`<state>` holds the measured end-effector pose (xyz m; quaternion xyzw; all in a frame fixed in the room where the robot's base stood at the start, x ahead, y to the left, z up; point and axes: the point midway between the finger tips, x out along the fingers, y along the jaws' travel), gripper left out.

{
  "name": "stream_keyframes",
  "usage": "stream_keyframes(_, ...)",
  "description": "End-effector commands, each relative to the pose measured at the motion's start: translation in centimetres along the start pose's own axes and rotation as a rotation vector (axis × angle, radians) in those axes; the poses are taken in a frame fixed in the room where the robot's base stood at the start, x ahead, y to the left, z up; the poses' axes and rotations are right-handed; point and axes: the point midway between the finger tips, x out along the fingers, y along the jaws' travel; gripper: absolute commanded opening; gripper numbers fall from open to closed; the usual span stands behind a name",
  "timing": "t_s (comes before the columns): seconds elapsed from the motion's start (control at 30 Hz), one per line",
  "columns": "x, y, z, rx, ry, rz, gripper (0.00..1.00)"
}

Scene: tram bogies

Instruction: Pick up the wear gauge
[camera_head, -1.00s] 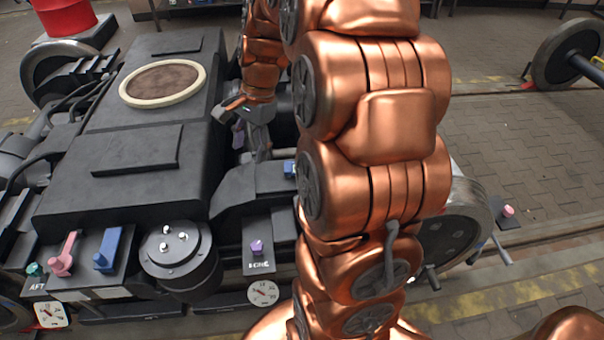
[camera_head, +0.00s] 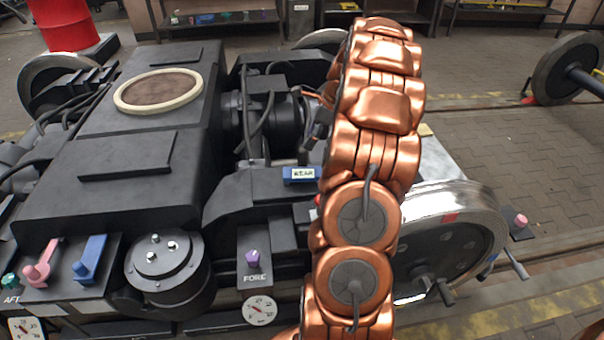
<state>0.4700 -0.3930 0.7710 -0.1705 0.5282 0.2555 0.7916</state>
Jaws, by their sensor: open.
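I cannot tell for certain which thing is the wear gauge. A round white dial (camera_head: 260,310) with a dark pointer is on the front of the bogie, below the purple knob (camera_head: 252,258) marked FORE. A squarish white dial (camera_head: 25,328) is at the lower left edge, below the AFT label. My gripper (camera_head: 316,130) shows only as a dark part at the left edge of my copper arm, over the bogie's far right side behind the blue REAR block (camera_head: 301,175). It is open. My arm hides much of it and what lies behind.
The black bogie frame (camera_head: 125,205) fills the left. A pink handle (camera_head: 40,262) and a blue handle (camera_head: 90,258) stand at its front left, beside a round black drum (camera_head: 165,260). A steel wheel (camera_head: 455,240) is right of my arm.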

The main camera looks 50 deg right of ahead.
Motion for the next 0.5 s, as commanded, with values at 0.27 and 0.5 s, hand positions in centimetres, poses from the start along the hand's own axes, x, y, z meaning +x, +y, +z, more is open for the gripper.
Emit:
stream_keyframes(0.27,2.2,0.1,0.0,-0.002,0.001,0.003,0.60)
stream_keyframes(0.5,5.4,0.1,0.0,-0.003,0.002,0.007,0.60)
